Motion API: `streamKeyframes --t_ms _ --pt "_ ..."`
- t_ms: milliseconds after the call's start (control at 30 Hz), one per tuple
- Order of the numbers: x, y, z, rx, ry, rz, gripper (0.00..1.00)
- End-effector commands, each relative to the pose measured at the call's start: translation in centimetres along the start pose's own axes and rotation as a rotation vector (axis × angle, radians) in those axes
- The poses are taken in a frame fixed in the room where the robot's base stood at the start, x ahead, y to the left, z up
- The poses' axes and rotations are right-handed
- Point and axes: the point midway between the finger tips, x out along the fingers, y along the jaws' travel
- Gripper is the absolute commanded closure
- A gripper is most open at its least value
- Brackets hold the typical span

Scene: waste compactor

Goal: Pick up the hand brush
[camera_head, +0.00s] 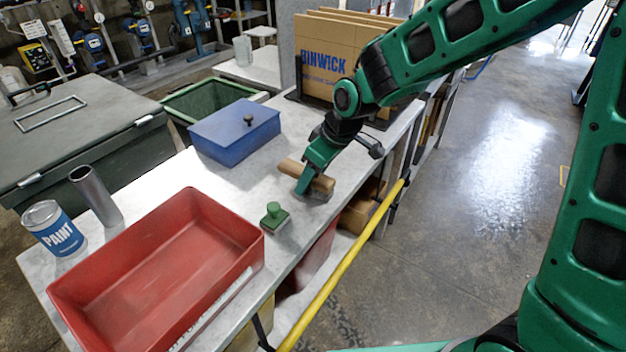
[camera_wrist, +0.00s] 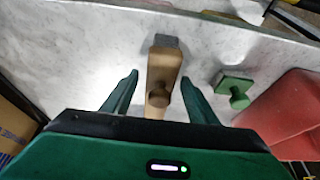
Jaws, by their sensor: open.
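The hand brush (camera_head: 292,168) has a wooden body and a grey part, and lies near the right edge of the worktop (camera_head: 232,178). In the wrist view, the hand brush (camera_wrist: 164,60) points up the picture between my fingers, with its grey part at the far end and a round knob nearer me. My gripper (camera_head: 308,184) is low over the brush, and one finger hides part of the wood. In the wrist view, my gripper (camera_wrist: 160,77) is open, with a finger on each side and visible gaps to the wood.
A green knobbed block (camera_head: 275,219) stands close by, beside the red bin (camera_head: 190,205). A blue lidded box (camera_head: 235,133) is behind the brush. Cardboard (camera_head: 333,72) stands at the back. A yellow rail (camera_head: 345,265) runs along the worktop's right side.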

Motion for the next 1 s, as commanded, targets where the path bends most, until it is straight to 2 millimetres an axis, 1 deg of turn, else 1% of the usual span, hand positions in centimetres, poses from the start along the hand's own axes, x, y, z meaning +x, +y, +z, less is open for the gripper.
streamKeyframes --t_ms 33,133,400,467,500,600,867,1000 --pt "0.62 0.03 0.04 0.001 -0.002 -0.001 0.47" --pt "1.28 0.05 0.01 0.001 0.000 0.000 0.47" --pt "1.46 0.08 -0.02 0.001 0.001 0.001 0.47" --pt "1.46 0.08 -0.01 0.001 0.001 0.001 0.61" --pt "1.45 0.08 -0.01 0.001 0.001 0.001 0.71" --pt "1.45 0.09 -0.01 0.001 0.001 0.001 0.94" --pt "1.39 0.10 -0.04 0.001 0.001 0.001 0.94" --pt "0.97 0.11 -0.23 0.001 0.002 0.002 0.94"
